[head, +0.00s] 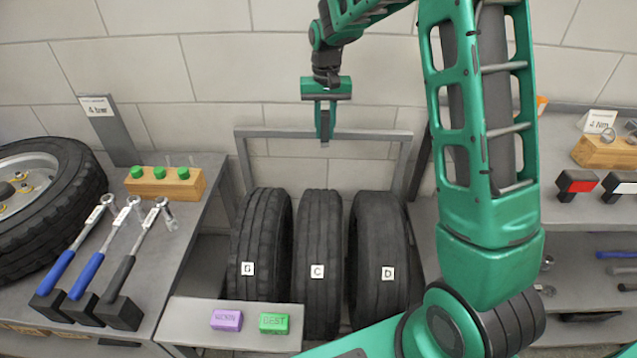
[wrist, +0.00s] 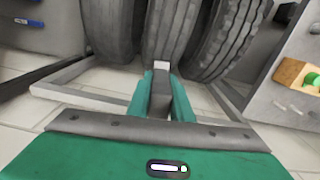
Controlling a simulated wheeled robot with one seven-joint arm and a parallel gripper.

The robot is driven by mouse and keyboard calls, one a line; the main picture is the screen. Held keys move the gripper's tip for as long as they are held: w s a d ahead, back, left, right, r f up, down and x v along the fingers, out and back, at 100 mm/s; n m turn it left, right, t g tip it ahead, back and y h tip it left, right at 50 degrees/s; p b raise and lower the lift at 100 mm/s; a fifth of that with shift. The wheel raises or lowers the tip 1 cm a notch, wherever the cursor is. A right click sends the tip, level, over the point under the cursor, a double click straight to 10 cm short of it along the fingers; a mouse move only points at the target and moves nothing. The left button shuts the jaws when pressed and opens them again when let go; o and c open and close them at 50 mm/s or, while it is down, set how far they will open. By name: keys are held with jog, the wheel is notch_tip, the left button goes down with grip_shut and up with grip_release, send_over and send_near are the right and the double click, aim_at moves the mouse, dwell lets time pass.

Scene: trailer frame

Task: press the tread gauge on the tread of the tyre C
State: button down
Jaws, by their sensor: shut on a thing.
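Tyre C (head: 317,230) stands upright in the middle of three tyres, its white C label facing me. In the wrist view it is the middle tyre (wrist: 170,30) at the top. My gripper (head: 325,120) hangs above and apart from tyre C, pointing down. Its green fingers (wrist: 160,92) are shut on a dark grey block with a pale end, which I take as the tread gauge (wrist: 160,103). In the head view only a small grey end shows below the fingers. The gauge does not touch the tread.
Tyre B (head: 262,235) and tyre D (head: 378,250) stand either side of tyre C. A grey rack frame (head: 250,133) rises around them. A low shelf in front holds a purple block (head: 227,320) and a green block (head: 274,322). Torque wrenches (head: 75,248) lie left.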

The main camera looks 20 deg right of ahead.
jog(key=shift+s+a+f+n, duration=0.95)
jog(key=shift+s+f+n, duration=1.05)
jog(key=shift+f+n, duration=0.6)
jog(key=shift+s+a+f+n, duration=0.95)
jog(key=shift+s+f+n, duration=1)
jog(key=shift+f+n, duration=0.6)
jog(key=shift+s+a+f+n, duration=0.95)
jog(key=shift+s+f+n, duration=1.05)
jog(key=shift+f+n, duration=0.6)
jog(key=shift+f, duration=0.45)
notch_tip(320, 180, up, 6)
